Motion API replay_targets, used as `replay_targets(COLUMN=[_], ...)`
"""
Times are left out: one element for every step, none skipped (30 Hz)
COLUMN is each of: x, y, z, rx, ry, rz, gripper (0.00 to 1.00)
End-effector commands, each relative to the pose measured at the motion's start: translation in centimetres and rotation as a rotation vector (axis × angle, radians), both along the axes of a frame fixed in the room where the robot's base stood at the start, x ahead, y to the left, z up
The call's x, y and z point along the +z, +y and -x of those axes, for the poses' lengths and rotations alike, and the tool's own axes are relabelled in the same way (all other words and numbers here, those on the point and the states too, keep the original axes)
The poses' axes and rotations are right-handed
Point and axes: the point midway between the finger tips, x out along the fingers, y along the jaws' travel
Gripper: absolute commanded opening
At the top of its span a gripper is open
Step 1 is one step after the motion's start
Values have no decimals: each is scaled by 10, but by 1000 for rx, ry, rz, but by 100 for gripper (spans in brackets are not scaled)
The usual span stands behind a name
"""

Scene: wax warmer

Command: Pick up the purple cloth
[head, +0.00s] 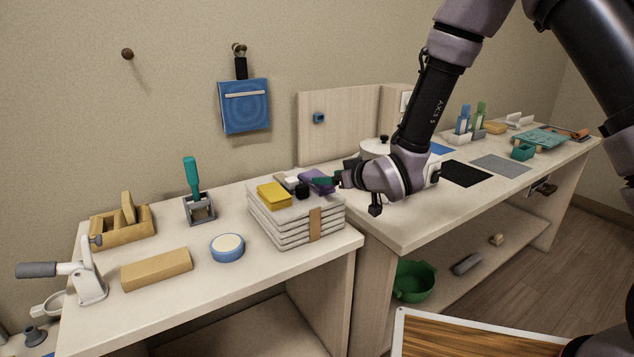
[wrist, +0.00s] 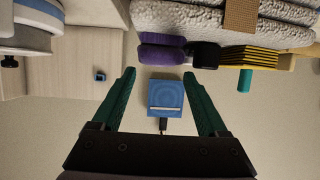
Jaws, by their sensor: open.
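The purple cloth (head: 318,177) lies folded on top of the stack of white towels (head: 298,228), at its right back part. My gripper (head: 323,183) reaches in from the right, its green fingers close by the cloth. In the wrist view the purple cloth (wrist: 161,54) shows just beyond the open fingertips of my gripper (wrist: 159,74), lined up with the gap between them. The gap is empty; whether a finger touches the cloth I cannot tell.
A yellow cloth (head: 273,195) and a small black object (head: 302,192) share the stack top. An upright panel (head: 335,130) stands behind. A blue pad (head: 245,106) hangs on the wall. A blue round tin (head: 227,247) sits left of the stack.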

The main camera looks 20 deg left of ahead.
Motion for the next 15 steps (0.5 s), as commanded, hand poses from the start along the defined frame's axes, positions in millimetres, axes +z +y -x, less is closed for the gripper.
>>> replay_targets(x=[-2,-3,-6,-8,-10,-12,-14,-15,-17,-17,-18,-19,-19,-19,-19], y=[4,6,10,14,18,22,25,28,31,32,34,35,36,36,36], z=[-3,-6,-9,-12,-15,-19,-21,-23,-26,-27,-29,-30,-30,-31,-30], rx=[0,0,0,1,1,1,1,1,0,0,-1,-1,-1,-1,-1], ry=[0,-1,-1,-1,-1,-1,0,-1,-1,-1,-2,-1,0,0,0], rz=[0,0,0,0,0,0,0,0,0,0,0,-1,0,0,0], gripper=[76,76,76,76,76,76,76,76,76,76,76,76,76,76,76])
